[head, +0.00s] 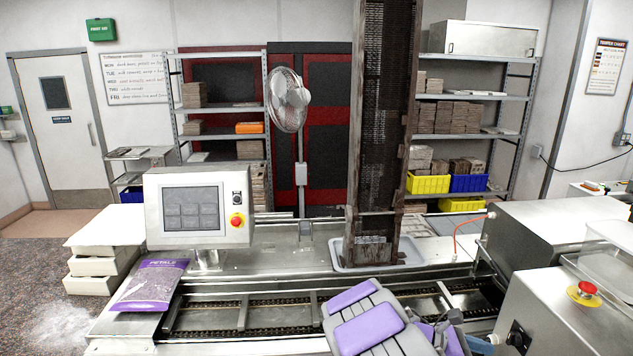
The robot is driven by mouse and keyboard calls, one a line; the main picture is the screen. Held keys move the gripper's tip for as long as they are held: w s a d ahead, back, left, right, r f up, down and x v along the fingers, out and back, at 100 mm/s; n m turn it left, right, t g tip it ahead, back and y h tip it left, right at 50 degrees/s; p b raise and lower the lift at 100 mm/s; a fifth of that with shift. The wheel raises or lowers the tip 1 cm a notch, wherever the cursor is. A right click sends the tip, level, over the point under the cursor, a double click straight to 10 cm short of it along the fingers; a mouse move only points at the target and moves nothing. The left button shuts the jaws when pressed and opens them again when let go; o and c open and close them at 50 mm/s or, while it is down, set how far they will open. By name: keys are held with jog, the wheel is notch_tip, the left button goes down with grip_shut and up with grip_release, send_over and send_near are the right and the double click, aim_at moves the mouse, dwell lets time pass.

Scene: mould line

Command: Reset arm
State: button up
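Grey and purple parts of my own arm show at the bottom centre of the head view, above the front of the conveyor line. They run off the lower edge of the picture. I cannot make out any fingertips, so my gripper is not visible here. No held object shows.
A chain conveyor (250,318) crosses the front. A tall dark rack (384,120) rises from a grey tray (347,265) behind my arm. Steel machinery with a red button (587,289) is at right.

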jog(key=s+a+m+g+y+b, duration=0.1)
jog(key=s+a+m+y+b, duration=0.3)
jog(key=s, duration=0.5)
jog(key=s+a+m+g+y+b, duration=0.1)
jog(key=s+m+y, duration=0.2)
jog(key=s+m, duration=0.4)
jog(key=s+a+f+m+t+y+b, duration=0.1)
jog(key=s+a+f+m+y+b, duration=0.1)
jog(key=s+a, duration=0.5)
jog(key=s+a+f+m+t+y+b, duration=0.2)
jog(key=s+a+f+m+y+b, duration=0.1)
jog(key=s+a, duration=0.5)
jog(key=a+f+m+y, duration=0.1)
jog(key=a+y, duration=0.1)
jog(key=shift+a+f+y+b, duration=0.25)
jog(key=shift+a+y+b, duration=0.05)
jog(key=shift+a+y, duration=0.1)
